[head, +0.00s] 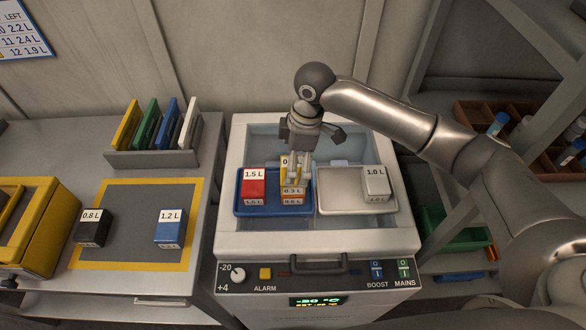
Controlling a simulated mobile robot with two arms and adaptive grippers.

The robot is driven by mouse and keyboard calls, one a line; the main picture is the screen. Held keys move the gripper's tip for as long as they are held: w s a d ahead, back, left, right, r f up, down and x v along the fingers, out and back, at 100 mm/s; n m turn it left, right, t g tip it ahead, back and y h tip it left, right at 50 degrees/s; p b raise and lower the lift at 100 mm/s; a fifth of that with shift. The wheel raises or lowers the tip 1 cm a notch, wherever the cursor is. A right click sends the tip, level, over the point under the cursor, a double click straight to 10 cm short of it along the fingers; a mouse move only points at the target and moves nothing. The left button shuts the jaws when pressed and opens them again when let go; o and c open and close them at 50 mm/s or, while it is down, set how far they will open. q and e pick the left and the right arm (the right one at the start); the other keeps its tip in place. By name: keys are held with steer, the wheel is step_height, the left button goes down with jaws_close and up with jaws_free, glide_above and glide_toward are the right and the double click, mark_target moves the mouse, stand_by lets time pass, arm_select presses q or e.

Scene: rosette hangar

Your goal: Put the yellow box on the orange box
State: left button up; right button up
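The yellow box (285,168) is in the blue tray in the head view, mostly covered by my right gripper (296,178). The gripper points down from above, with its fingers close around the yellow box. The orange box (293,198) shows as a narrow strip directly below the yellow box. The yellow box appears to sit on it, but the fingers hide much of the contact, so I cannot tell whether they touch fully. My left gripper is not in view.
A red box (253,185) stands close left in the blue tray (244,209). A white box (376,183) stands in the pale tray (335,205). A black box (93,228) and a blue box (169,228) stand on the left mat (132,220). A handle (318,262) is at the front.

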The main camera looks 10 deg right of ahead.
mark_target(300, 169)
step_height(300, 169, up, 8)
steer(key=d+b, duration=0.1)
steer(key=shift+r, duration=0.15)
steer(key=shift+s, duration=0.15)
stand_by(0.4)
